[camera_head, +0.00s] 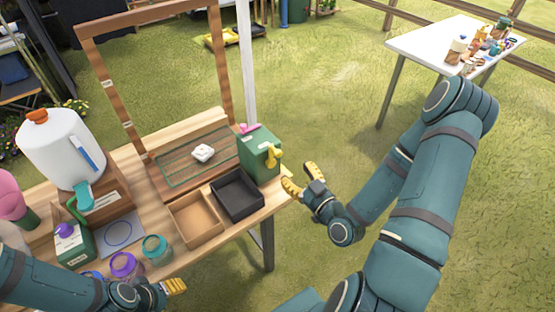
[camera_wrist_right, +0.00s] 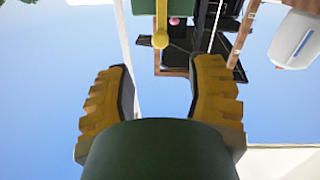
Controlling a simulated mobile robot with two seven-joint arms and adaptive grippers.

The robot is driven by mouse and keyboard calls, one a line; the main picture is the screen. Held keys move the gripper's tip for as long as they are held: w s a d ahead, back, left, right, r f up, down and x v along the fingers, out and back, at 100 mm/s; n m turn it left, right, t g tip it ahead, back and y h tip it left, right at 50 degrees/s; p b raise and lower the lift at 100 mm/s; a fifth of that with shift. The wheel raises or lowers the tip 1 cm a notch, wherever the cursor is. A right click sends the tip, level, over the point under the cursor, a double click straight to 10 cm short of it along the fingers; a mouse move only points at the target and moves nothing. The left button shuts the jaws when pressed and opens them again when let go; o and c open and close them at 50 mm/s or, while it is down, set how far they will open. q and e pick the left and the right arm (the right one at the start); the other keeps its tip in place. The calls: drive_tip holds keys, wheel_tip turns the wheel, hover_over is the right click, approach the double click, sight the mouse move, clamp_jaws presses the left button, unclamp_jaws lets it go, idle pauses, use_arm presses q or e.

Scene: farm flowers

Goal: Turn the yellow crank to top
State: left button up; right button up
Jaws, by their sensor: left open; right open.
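The yellow crank (camera_head: 273,156) is on the right side of a green box (camera_head: 257,150) at the table's right end. In the right wrist view, the crank's rounded knob (camera_wrist_right: 160,41) shows centrally, between and beyond the fingers, with the green box (camera_wrist_right: 150,6) at the top edge. The exact crank angle is hard to tell in the head view. My right gripper (camera_head: 302,180) is open and empty, just right of the crank and apart from it. Its yellow fingers (camera_wrist_right: 165,85) are spread wide in the wrist view. My left gripper (camera_head: 172,288) is open at the bottom left, far from the crank.
A black tray (camera_head: 261,204) and a brown tray (camera_head: 172,211) lie left of the crank box. A wooden frame (camera_head: 223,62) stands behind. Jars and a white jug (camera_head: 52,145) are at left. Open grass lies right of the table.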

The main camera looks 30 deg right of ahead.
sight(280, 156)
drive_tip(key=w+b, duration=0.2)
drive_tip(key=w, duration=0.2)
drive_tip(key=shift+w+a+f, duration=0.1)
drive_tip(key=w, duration=0.3)
drive_tip(key=shift+w+p, duration=0.3)
drive_tip(key=shift+w, duration=0.75)
clamp_jaws()
